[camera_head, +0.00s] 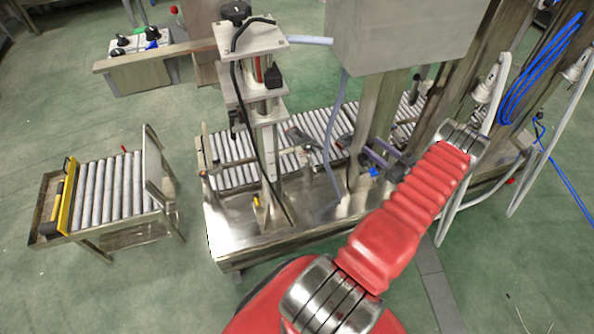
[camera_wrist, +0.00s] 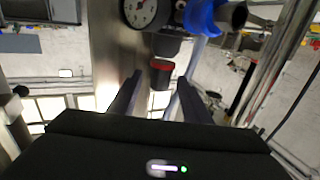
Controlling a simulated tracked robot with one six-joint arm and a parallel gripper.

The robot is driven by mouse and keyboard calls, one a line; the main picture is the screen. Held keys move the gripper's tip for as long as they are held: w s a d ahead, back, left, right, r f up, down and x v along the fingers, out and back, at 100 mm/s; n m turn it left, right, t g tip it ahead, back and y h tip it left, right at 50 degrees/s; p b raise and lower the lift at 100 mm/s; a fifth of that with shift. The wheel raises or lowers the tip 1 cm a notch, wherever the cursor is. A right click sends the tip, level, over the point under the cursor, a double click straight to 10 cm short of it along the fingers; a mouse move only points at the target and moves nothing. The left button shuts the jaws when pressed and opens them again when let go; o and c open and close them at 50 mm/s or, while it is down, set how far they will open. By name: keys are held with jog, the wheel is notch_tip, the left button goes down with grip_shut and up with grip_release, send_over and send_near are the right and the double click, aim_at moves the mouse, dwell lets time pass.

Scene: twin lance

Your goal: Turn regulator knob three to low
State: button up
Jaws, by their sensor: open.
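In the wrist view, my gripper (camera_wrist: 158,84) is open, its two dark fingers apart. A dark cylindrical knob with a red band (camera_wrist: 161,66) shows beyond and between the fingertips. No contact with it is visible. I see no number on it, so I cannot tell whether it is regulator knob three, nor read its setting. A round white-faced dial gauge (camera_wrist: 141,11) is just above it to the left, and a bright blue fitting (camera_wrist: 203,16) is above it to the right. In the head view, my red arm reaches to the upper right and hides part of the machine.
A steel post (camera_wrist: 108,45) stands close to the left finger in the wrist view. The head view shows a grey box (camera_head: 400,35), a roller conveyor (camera_head: 235,160), a small roller cart (camera_head: 110,190) and hanging blue hoses (camera_head: 540,75). Green floor is clear at lower left.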

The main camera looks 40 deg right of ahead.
aim_at(368, 146)
jog(key=shift+w+a+m+g+h, duration=0.1)
jog(key=shift+a+m+g+h, duration=0.2)
jog(key=shift+m+h, duration=0.7)
jog(key=shift+w+a+m+g+h, duration=0.15)
jog(key=shift+m+g+h, duration=0.4)
jog(key=shift+h, duration=0.85)
jog(key=shift+s+a+m+g+h, duration=0.1)
jog(key=shift+a+m+g+h, duration=0.15)
jog(key=shift+m+h, duration=0.8)
jog(key=shift+w+a+m+g+h, duration=0.2)
jog(key=shift+m+g+h, duration=0.6)
jog(key=shift+h, duration=0.35)
jog(key=shift+w+a+m+g+h, duration=0.1)
jog(key=shift+w+m+g+h, duration=0.05)
jog(key=shift+m+g+h, duration=0.8)
jog(key=shift+w+m+g+h, duration=0.1)
jog(key=shift+m+g+h, duration=0.15)
jog(key=shift+g+h, duration=0.3)
jog(key=shift+w+a+m+g+h, duration=0.1)
jog(key=shift+w+m+g+h, duration=0.05)
jog(key=shift+m+g+h, duration=0.65)
jog(key=shift+w+a+m+g+h, duration=0.15)
jog(key=shift+m+g+h, duration=0.35)
jog(key=shift+g, duration=0.55)
jog(key=shift+w+a+m+g+h, duration=0.15)
jog(key=shift+m+g+h, duration=0.25)
jog(key=shift+m+g, duration=0.5)
